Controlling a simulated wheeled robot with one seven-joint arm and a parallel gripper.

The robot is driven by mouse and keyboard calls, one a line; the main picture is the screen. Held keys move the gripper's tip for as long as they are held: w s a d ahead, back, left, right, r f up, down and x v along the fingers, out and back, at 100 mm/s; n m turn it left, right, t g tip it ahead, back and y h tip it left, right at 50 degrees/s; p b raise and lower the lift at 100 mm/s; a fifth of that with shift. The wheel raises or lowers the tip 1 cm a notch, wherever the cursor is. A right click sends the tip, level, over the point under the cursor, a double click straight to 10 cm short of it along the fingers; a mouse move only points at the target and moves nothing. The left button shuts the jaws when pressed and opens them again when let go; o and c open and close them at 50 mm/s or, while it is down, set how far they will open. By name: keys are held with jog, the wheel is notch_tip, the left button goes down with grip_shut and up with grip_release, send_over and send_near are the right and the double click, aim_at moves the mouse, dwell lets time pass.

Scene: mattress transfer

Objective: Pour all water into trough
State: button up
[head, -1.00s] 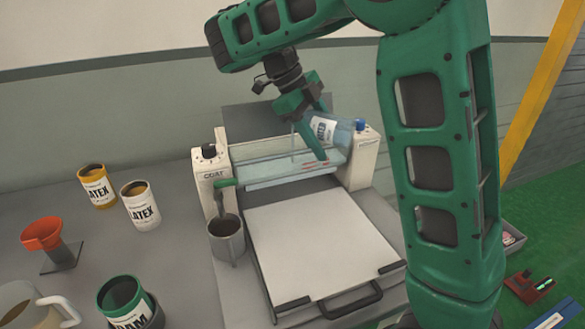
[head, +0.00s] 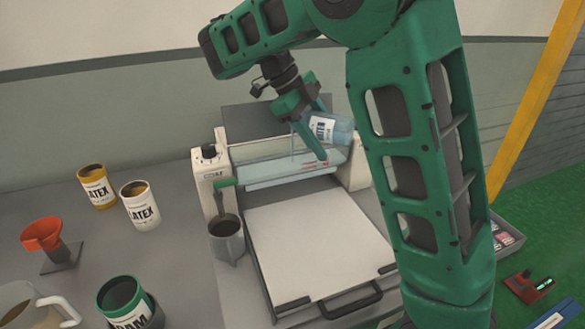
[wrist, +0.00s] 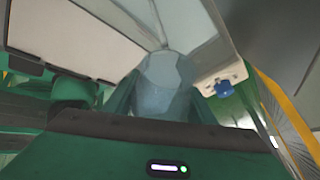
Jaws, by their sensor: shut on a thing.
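A translucent blue jar (head: 342,131) with a white label is tilted far over above the trough, its mouth toward the left. My gripper (head: 322,130) is shut around the jar, one green finger in front of it. The clear trough (head: 262,172) lies across the coating machine and holds pale bluish water, with red marks at its right part. A thin vertical line like a water stream runs from the jar's mouth side into the trough. In the wrist view the jar (wrist: 165,88) is between the fingers; how much water is left inside cannot be told.
The machine has a left post (head: 211,180), a green crank, a grey cup (head: 227,240) and a white flat bed (head: 315,240). Latex cans (head: 140,205), an orange funnel (head: 42,233), a green can (head: 122,297) and a pitcher (head: 30,305) stand at left.

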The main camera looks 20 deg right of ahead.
jog(key=shift+r+g+h, duration=0.1)
jog(key=shift+g+h, duration=0.2)
jog(key=shift+g, duration=0.1)
dwell(1.0)
jog(key=shift+r, duration=0.2)
dwell(0.3)
jog(key=shift+d+f, duration=0.15)
jog(key=shift+f, duration=0.15)
jog(key=shift+f+y, duration=0.1)
jog(key=shift+y, duration=0.3)
jog(key=shift+t, duration=0.3)
jog(key=shift+b, duration=0.3)
jog(key=shift+w+f+t+y+b, duration=0.1)
jog(key=shift+f+t+y+b, duration=0.1)
jog(key=shift+t+y+b, duration=0.15)
jog(key=shift+f+t+y+b, duration=0.2)
jog(key=shift+t+y+b, duration=0.15)
jog(key=shift+t+b, duration=0.15)
jog(key=shift+s+d+r+m+t+y+b, duration=0.2)
jog(key=shift+s+r+m+t+y+b, duration=0.15)
jog(key=shift+t+y, duration=0.2)
